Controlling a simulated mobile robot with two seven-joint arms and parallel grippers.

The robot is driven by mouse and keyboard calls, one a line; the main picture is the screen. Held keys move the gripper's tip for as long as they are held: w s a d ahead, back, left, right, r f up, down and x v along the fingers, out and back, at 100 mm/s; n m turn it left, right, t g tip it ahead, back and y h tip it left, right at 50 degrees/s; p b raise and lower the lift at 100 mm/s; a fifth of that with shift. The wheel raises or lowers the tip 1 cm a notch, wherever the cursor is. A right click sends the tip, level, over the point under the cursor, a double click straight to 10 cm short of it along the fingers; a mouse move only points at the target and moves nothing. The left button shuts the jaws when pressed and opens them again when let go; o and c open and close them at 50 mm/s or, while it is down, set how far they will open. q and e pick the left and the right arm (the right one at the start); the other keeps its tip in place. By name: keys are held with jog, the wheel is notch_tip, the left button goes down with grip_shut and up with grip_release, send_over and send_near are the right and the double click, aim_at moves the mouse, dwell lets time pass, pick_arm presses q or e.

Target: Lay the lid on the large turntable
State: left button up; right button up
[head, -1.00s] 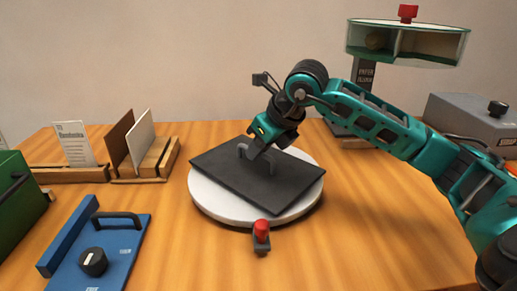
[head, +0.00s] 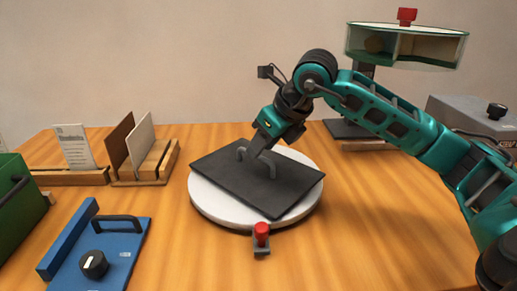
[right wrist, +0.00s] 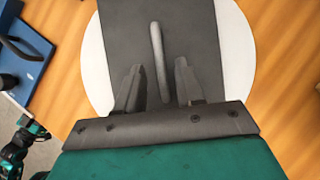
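The lid (head: 225,175) is a dark grey rectangular plate with an arched handle (head: 272,168). It lies on the round white turntable (head: 215,207), and its corners reach to or past the rim. In the right wrist view the lid (right wrist: 205,45) has the handle (right wrist: 157,50) standing between my spread fingers. My right gripper (head: 264,147) is just above the lid at the handle. In the right wrist view the gripper (right wrist: 158,66) is open, with a gap on both sides of the handle. A teal and black part of mine, seemingly the left arm, shows small at that view's lower left.
A red-capped button (head: 261,234) stands close before the turntable. A blue panel with knob and handle (head: 125,245) and a green box (head: 20,215) are at left. Wooden holders (head: 150,165) stand behind them. A glass-sided container (head: 410,45) rises at back right. The right tabletop is fairly clear.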

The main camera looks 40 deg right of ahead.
jog(key=v, duration=0.9)
jog(key=shift+p, duration=0.45)
jog(key=shift+r, duration=0.1)
